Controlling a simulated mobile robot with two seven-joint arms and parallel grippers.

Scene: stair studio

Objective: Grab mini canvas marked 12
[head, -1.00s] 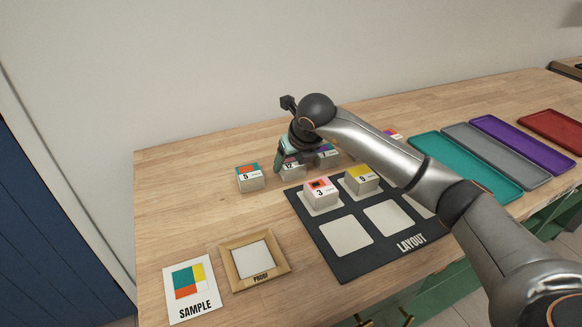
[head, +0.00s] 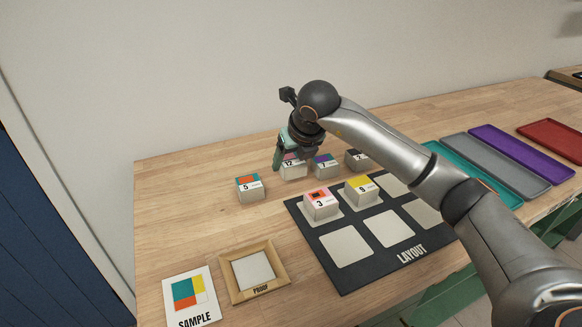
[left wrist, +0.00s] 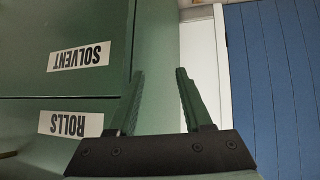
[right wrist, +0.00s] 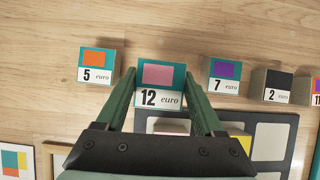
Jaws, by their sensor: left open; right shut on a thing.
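The mini canvas marked 12 (head: 292,170) is a small block with a pink patch on teal and a white label. It also shows in the right wrist view (right wrist: 160,88). My right gripper (right wrist: 164,90) is shut on its sides, one finger at each side. In the head view the right gripper (head: 289,163) partly covers its top. My left gripper (left wrist: 160,75) is open and empty in the left wrist view, facing green drawers marked SOLVENT and ROLLS.
Canvas 5 (head: 250,187) stands left of it, canvases 7 (head: 326,166) and 2 (head: 356,159) right. The black LAYOUT board (head: 355,273) holds canvases 3 (head: 320,204) and 9 (head: 361,189). A PROOF frame (head: 253,291) and SAMPLE card (head: 191,297) lie front left. Coloured trays lie right.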

